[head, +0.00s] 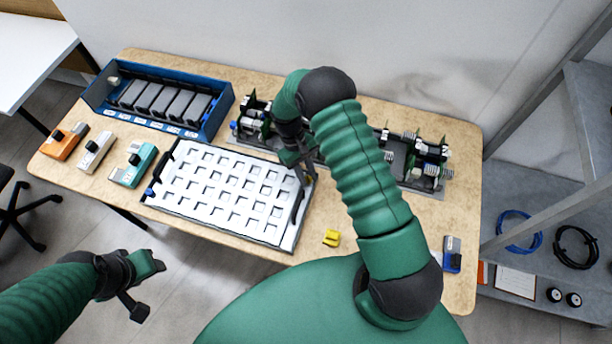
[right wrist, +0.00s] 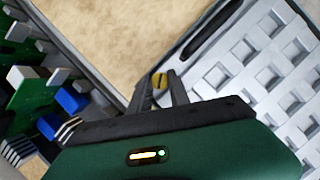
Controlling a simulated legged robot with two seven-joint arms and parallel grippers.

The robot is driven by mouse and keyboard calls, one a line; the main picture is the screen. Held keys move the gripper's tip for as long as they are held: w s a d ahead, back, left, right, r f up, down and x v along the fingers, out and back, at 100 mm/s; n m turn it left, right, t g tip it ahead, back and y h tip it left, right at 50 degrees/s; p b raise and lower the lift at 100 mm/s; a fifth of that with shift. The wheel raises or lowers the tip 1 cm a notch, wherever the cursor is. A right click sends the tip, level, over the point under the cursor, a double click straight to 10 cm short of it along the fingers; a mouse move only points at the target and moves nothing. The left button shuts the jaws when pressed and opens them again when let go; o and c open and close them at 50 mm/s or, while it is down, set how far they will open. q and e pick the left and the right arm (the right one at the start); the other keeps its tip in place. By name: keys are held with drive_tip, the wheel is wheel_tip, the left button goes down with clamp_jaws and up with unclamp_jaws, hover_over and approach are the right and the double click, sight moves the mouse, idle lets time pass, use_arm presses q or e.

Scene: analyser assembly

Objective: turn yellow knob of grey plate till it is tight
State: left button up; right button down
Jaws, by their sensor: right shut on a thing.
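The grey plate (head: 290,232) is the light tray with rows of square pockets and a dark rim, lying flat on the table. It also fills the right of the right wrist view (right wrist: 232,75). Its yellow knob (right wrist: 160,79) shows between the fingertips of my right gripper (right wrist: 157,82), which is shut on it. In the head view my right gripper (head: 308,168) is at the plate's right edge; the knob is mostly hidden there. My left gripper (head: 146,284) is off the table's front left, empty, its fingers apart.
A circuit-board assembly (head: 418,172) stands behind the plate, close to my right gripper. A blue bin (head: 207,127) is at the back left. Orange (head: 62,142), white and teal devices stand left. A yellow block (head: 331,238) and a blue-grey device (head: 452,255) lie right.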

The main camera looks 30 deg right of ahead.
drive_tip(key=shift+w+d+r+m+y, duration=0.1)
drive_tip(key=shift+m+y, duration=0.4)
drive_tip(key=shift+m, duration=0.7)
drive_tip(key=c, duration=1.5)
unclamp_jaws()
drive_tip(key=b+v, duration=0.2)
drive_tip(key=v, duration=1.4)
drive_tip(key=shift+r, duration=0.4)
drive_tip(key=shift+d, duration=0.1)
